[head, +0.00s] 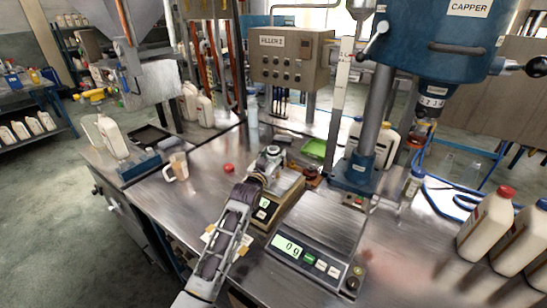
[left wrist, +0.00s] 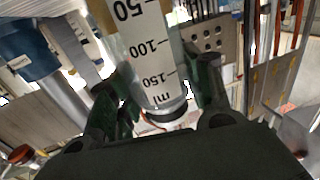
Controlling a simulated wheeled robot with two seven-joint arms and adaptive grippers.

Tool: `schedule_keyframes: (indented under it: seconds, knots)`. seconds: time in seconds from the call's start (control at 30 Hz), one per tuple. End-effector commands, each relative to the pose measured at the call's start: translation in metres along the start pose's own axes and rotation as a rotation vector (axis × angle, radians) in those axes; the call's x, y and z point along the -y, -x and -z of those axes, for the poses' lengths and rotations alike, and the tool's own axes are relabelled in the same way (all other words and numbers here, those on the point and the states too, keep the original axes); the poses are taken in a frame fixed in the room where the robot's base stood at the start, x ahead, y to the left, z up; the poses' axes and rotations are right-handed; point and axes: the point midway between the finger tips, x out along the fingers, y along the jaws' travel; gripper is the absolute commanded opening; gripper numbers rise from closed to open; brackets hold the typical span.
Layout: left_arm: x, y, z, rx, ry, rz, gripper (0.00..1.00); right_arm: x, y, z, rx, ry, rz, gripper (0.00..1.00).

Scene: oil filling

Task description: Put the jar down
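My left gripper (head: 268,168) reaches in from the bottom over the rear small scale (head: 283,195). In the left wrist view, a clear jar (left wrist: 150,58) with a white millilitre scale stands between the dark green fingers (left wrist: 163,92), which close on its sides. Amber colour shows beside its strip at the top of that picture. In the head view my gripper largely hides the jar, and I cannot tell whether its base touches the surface beneath. My right gripper is not in view.
A larger scale (head: 315,228) showing 0 g stands at the front with a bare plate. The blue capper (head: 440,40) rises behind it. White bottles with red caps (head: 487,222) stand at right. A handled beaker (head: 177,167) and red cap (head: 229,168) lie left on the steel table (head: 205,185).

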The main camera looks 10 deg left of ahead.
Motion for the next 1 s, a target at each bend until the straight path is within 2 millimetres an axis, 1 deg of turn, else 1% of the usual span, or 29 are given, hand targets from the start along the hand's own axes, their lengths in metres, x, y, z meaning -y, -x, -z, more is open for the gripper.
schedule_keyframes:
  seconds: [0.03,0.1,0.13,0.63,0.77,1.0]
  knots:
    - [0.000,0.000,0.000,0.000,0.000,0.000,0.59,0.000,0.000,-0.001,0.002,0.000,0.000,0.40]
    - [0.000,0.000,0.000,0.000,0.000,0.000,0.68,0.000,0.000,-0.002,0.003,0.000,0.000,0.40]
    - [0.000,0.000,0.000,0.000,0.000,0.000,0.70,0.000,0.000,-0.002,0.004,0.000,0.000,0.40]
    - [0.000,0.002,0.003,0.001,0.000,0.000,0.70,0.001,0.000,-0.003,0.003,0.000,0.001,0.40]
    - [0.000,0.008,0.003,0.001,0.000,0.000,0.70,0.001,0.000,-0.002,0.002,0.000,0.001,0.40]
    - [0.000,0.028,0.002,0.001,0.000,0.000,0.70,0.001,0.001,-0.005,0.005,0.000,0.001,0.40]
